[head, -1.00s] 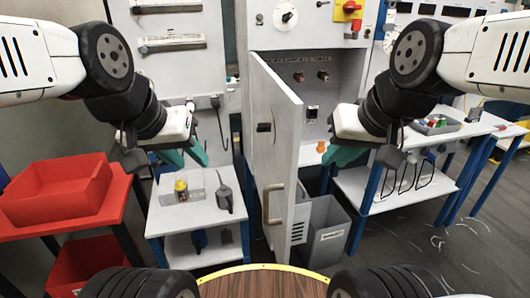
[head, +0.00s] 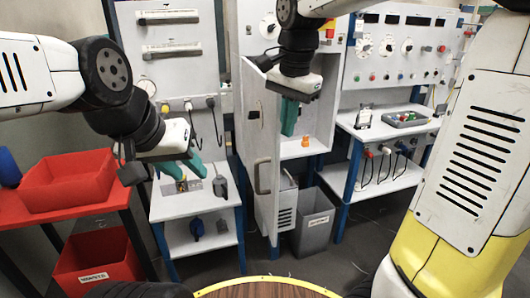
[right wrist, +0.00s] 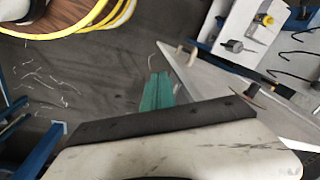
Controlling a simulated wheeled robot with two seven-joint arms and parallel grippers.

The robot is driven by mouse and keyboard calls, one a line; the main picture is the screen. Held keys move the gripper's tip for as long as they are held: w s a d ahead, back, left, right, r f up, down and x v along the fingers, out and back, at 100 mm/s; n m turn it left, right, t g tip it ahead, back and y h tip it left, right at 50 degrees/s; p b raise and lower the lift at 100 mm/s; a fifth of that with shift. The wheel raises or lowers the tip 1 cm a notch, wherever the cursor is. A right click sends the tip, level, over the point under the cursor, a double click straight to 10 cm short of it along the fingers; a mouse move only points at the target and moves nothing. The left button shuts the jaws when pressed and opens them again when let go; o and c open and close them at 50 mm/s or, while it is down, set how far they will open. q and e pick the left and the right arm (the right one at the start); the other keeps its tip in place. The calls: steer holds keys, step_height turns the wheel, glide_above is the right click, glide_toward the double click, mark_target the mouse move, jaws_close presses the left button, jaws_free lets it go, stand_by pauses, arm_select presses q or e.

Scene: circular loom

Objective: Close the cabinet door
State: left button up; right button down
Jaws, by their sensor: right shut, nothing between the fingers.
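The grey cabinet (head: 318,165) stands in the middle of the head view. Its door (head: 257,140) stands open toward me, with a bar handle (head: 262,177) on its left face. In the right wrist view the door (right wrist: 215,80) runs right of the fingers, and its handle (right wrist: 187,54) shows. My right gripper (head: 289,117) is shut and empty, close to the door's free edge, in front of the open cabinet; I cannot tell whether it touches the door. It also shows in the right wrist view (right wrist: 157,92). My left gripper (head: 183,168) is open and empty over the small table.
A red bin (head: 68,182) stands further left. A grey waste bin (head: 314,222) stands under the cabinet. A workbench (head: 390,130) is at right. A round wooden table (head: 265,290) is at the front.

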steer(key=w+a+f+m+h, duration=0.1)
steer(key=w+a+m+h, duration=0.1)
steer(key=w+a+m, duration=0.3)
steer(key=w+a+f+m+h, duration=0.1)
steer(key=a+m+h, duration=0.15)
steer(key=a, duration=0.55)
glide_above(272, 165)
steer(key=a, duration=0.2)
step_height(272, 165, down, 9)
steer(key=shift+a, duration=0.2)
steer(key=shift+s+d+r, duration=0.1)
